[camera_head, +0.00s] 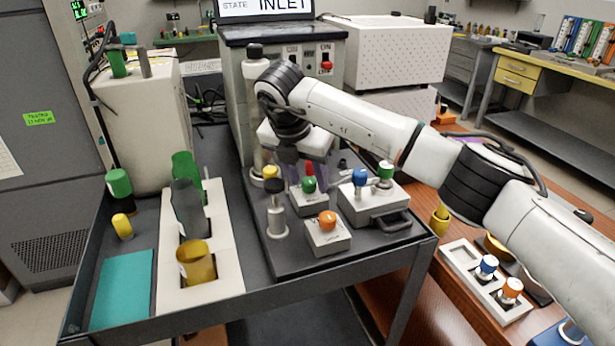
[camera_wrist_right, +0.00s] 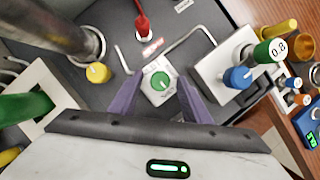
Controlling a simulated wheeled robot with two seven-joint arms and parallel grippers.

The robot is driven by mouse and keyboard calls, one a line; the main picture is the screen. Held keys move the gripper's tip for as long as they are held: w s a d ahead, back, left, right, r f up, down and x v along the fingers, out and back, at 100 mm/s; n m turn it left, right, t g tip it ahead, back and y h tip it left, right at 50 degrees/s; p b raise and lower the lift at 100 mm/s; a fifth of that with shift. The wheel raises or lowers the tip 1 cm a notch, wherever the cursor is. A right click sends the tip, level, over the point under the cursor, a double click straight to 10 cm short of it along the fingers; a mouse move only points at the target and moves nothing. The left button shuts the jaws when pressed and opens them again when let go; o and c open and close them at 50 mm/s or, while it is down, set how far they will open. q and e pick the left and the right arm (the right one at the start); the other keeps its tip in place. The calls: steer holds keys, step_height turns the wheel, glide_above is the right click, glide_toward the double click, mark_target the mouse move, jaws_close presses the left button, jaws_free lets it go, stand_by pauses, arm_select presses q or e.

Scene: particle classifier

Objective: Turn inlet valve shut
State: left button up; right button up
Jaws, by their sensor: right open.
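A green knob (camera_head: 309,185) stands on a small light box with a label on the dark cart top; I cannot read the label, so I cannot confirm it is the inlet valve. In the right wrist view the green knob (camera_wrist_right: 159,82) shows a pale mark on its top. My right gripper (camera_head: 307,170) is over this knob, pointing down. In the wrist view its two purple fingers (camera_wrist_right: 160,78) are spread, one on each side of the knob, with gaps between. It holds nothing. My left gripper is not in view.
A box with blue (camera_head: 360,178) and green-topped knobs stands to the right. An orange knob (camera_head: 327,219) is in front, a dark-topped post (camera_head: 276,210) at left. A red handle (camera_wrist_right: 142,24) shows in the wrist view. The screen (camera_head: 267,8) reads INLET.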

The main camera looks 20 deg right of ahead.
steer(key=v, duration=1)
steer(key=shift+r+b, duration=0.2)
steer(key=shift+b, duration=0.1)
steer(key=shift+f, duration=0.1)
